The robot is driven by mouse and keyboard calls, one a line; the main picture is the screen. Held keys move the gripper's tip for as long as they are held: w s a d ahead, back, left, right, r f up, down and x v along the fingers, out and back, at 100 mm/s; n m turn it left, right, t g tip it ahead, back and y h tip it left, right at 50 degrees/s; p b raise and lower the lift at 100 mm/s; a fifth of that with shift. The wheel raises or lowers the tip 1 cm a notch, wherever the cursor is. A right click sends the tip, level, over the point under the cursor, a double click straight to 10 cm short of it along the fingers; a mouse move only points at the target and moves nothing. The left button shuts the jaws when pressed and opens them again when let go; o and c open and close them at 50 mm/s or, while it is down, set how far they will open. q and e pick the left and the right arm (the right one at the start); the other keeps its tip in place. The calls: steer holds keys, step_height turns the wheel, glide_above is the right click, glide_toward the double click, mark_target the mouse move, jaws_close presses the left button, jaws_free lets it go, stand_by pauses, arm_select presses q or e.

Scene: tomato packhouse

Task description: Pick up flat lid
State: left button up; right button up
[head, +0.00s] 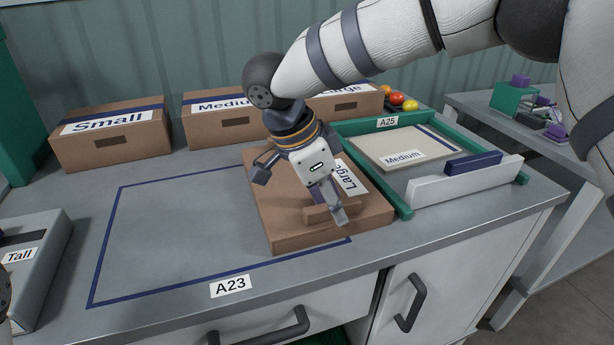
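A flat brown lid-like piece labelled "Large" (285,228) lies across the right part of the blue outline at A23. A raised brown handle block (318,213) stands on its top, near the front. My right gripper (301,193) is above this piece, pointing down, with its fingers spread apart. One finger is at the left, over the top, and the other is at the handle block's right end. Whether it touches the handle cannot be told. The gripper hides part of the label and top.
Boxes labelled Small (112,142), Medium (222,127) and Large (345,104) stand along the back. A green frame (397,197) at A25 surrounds a beige Medium panel (400,148). A grey Tall box (35,262) is at left. The outlined area's left part is clear.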

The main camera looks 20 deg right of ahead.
stand_by(0.3)
jaws_close()
